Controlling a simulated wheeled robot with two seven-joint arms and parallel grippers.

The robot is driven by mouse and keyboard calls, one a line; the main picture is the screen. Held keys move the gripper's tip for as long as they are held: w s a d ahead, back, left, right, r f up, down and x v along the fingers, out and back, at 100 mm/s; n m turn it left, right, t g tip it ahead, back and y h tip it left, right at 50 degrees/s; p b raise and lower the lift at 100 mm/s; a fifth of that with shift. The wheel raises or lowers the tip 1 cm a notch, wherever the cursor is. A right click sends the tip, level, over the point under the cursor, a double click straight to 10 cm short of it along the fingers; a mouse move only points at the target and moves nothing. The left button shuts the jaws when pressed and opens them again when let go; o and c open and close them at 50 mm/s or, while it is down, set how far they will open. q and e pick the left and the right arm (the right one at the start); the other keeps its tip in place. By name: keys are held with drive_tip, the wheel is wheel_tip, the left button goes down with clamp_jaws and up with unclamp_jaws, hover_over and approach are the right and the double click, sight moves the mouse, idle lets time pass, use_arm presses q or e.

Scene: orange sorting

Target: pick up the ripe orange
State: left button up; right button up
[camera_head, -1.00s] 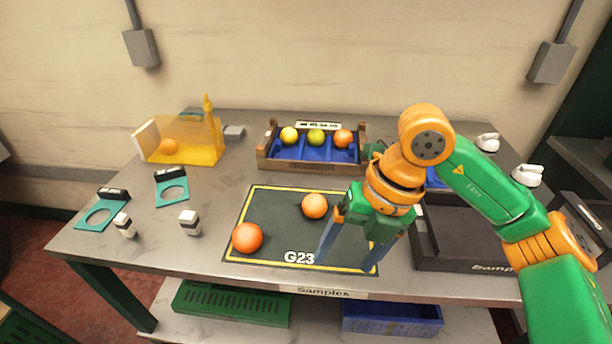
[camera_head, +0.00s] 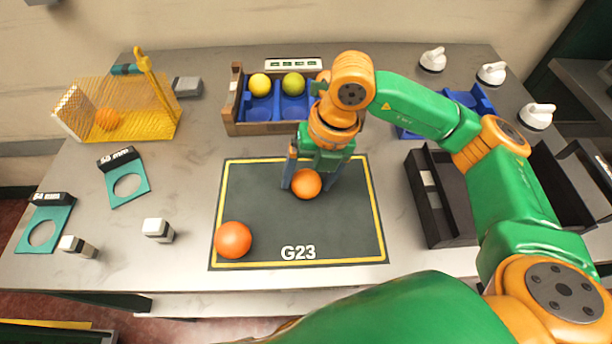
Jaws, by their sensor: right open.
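Two oranges are on the dark mat (camera_head: 262,205) marked G23. The lighter orange (camera_head: 306,184) is at the mat's upper middle. The redder orange (camera_head: 233,240) is at its front left corner. My right gripper (camera_head: 308,186) is open, pointing down at the lighter orange, with one finger to the left of the fruit and the other to its right, partly behind it. I cannot tell whether the fingers touch it. My left gripper is not in view.
A crate (camera_head: 262,128) with blue compartments holds yellow and green fruit behind my right gripper. A yellow mesh container (camera_head: 150,118) with an orange stands at the back left. A black tray (camera_head: 440,205) is right of the mat.

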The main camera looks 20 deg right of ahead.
drive_tip(key=c, duration=1.2)
